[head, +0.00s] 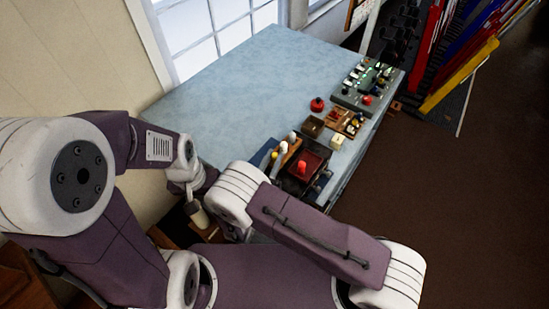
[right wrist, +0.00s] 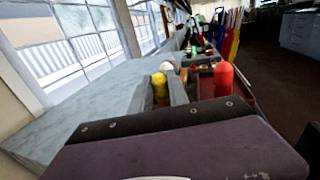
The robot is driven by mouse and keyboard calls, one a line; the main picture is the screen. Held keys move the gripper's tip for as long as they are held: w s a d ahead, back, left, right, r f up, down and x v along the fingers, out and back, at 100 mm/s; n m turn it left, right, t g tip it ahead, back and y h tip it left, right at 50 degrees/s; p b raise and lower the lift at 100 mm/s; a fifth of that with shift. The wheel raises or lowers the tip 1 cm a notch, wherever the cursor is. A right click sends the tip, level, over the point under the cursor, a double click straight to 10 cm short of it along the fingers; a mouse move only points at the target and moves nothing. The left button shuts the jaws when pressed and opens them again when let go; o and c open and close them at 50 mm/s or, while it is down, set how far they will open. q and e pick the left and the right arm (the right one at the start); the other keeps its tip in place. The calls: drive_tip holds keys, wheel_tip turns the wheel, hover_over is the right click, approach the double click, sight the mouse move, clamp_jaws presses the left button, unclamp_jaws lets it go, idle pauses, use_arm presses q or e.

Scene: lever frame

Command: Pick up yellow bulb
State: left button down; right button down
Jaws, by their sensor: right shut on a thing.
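The yellow bulb (right wrist: 159,88) shows small and upright in the right wrist view, between two grey slab-like sides. In the head view it is a small yellow spot (head: 275,155) at the near edge of the table's cluster of objects. My right gripper (head: 269,160) is at the bulb and appears shut on it. My own arm link hides much of the gripper in the head view. A white bulb (right wrist: 167,67) is just behind the yellow one. A red bulb (right wrist: 223,78) stands to the right. My left gripper's fingers do not show.
The pale blue table (head: 220,85) has wide free room at its left and back. Small boxes (head: 313,126), a red knob (head: 317,104) and a control panel (head: 362,88) line its right side. Windows border the back; open brown floor (head: 450,210) lies right.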

sight(273, 157)
drive_tip(key=shift+r, duration=0.1)
drive_tip(key=shift+w+r, duration=0.1)
drive_tip(key=shift+r, duration=0.15)
wheel_tip(273, 157, up, 9)
drive_tip(key=shift+r+b, duration=0.15)
drive_tip(key=shift+b, duration=0.75)
